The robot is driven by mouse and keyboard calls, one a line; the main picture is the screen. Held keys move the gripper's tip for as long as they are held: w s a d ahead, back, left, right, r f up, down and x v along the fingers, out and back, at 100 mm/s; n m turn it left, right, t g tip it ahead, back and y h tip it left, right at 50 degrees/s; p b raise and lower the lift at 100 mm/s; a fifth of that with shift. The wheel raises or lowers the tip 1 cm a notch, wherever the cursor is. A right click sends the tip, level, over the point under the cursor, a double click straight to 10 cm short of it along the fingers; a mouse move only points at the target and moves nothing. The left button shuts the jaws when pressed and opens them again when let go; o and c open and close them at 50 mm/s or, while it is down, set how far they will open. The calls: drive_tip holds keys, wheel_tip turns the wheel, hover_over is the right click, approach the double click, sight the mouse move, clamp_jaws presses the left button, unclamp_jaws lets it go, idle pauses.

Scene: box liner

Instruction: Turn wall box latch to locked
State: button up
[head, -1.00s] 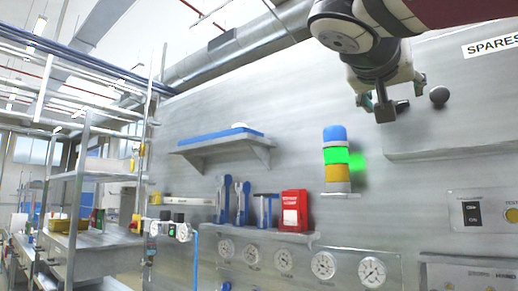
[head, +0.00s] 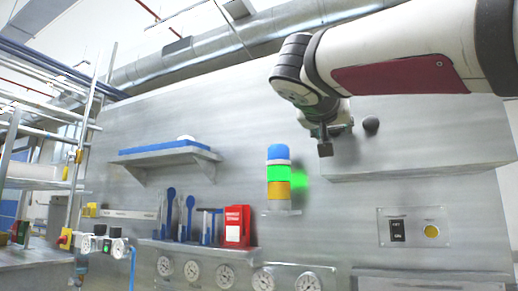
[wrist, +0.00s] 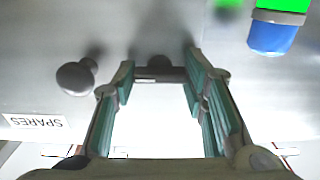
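The wall box (head: 425,135) is a grey metal box at the upper right of the head view. A round dark knob (head: 371,125) stands out from it and also shows at the left of the wrist view (wrist: 75,77). The latch appears as a dark bar (wrist: 160,72) in the wrist view, crossing the space between my fingertips. A dark block (head: 325,148) beside my gripper in the head view looks like its end. My gripper (wrist: 159,68) is open, its teal-padded fingers spread on either side of the bar. I cannot tell whether they touch it.
A SPARES label (wrist: 37,121) appears upside down in the wrist view. A stack light (head: 278,175) glows green left of my gripper. A shelf (head: 165,155), a red box (head: 237,226) and gauges (head: 225,275) are on the wall. A switch panel (head: 413,228) is below the box.

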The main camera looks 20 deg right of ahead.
idle(0.3)
drive_tip(key=n, duration=0.4)
drive_tip(key=shift+d+n, duration=0.1)
drive_tip(key=shift+n, duration=0.3)
drive_tip(key=n, duration=0.4)
drive_tip(key=shift+n, duration=0.3)
drive_tip(key=shift+n+p, duration=1.75)
drive_tip(key=shift+n, duration=2.45)
drive_tip(key=o, duration=1.2)
drive_tip(key=shift+c, duration=0.2)
